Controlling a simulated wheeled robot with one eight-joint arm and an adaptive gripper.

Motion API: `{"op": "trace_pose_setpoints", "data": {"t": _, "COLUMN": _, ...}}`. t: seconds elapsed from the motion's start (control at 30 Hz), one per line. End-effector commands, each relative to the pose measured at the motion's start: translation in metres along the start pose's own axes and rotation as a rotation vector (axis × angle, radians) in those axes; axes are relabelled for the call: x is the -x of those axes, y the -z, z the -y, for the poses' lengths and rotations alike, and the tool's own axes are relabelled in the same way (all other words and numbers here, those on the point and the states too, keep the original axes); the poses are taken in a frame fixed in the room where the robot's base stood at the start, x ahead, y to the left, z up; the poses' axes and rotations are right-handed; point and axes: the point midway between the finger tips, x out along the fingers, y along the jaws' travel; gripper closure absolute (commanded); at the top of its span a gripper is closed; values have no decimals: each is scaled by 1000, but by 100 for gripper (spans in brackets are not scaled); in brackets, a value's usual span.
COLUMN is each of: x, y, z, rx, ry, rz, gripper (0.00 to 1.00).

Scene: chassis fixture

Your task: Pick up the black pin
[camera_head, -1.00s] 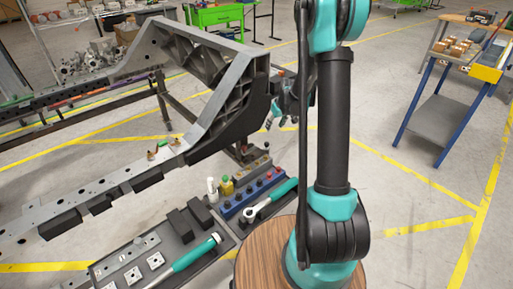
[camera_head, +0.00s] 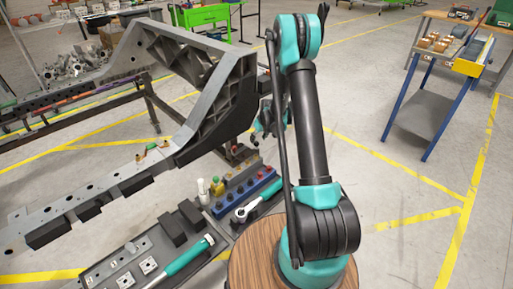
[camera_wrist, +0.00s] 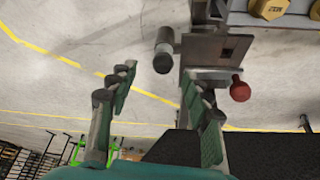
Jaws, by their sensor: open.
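In the wrist view, a dark cylinder with a grey upper part (camera_wrist: 163,57), which looks like the black pin, sticks out beside a grey metal bracket (camera_wrist: 215,48). A red-knobbed pin (camera_wrist: 240,88) sits to its right on the same bracket. My gripper (camera_wrist: 160,80) is open and empty, its fingertips below the dark cylinder in the picture and apart from it. In the head view my gripper (camera_head: 268,118) is partly hidden behind my arm, close to the dark end of the chassis (camera_head: 225,105). The black pin cannot be made out in the head view.
A blue holder (camera_head: 244,196) with several dark knobs, a ratchet (camera_head: 241,213) and a grey tool tray (camera_head: 107,268) lie below the chassis. In the wrist view, yellow hex pieces (camera_wrist: 270,8) sit at the top right.

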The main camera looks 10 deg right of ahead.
Motion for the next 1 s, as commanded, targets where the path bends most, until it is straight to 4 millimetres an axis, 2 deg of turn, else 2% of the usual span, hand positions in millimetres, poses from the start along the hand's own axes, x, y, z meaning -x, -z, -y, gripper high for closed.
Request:
{"op": "trace_pose_setpoints", "data": {"t": 0.3, "x": -40, "y": 0, "z": 4, "rx": 1, "ry": 0, "rz": 0, "gripper": 50}}
{"op": "trace_pose_setpoints", "data": {"t": 0.4, "x": -47, "y": 0, "z": 4, "rx": 1, "ry": 0, "rz": 0, "gripper": 50}}
{"op": "trace_pose_setpoints", "data": {"t": 0.7, "x": -50, "y": -1, "z": 4, "rx": 1, "ry": 0, "rz": 0, "gripper": 50}}
{"op": "trace_pose_setpoints", "data": {"t": 1.0, "x": -50, "y": -1, "z": 4, "rx": 1, "ry": 0, "rz": 0, "gripper": 88}}
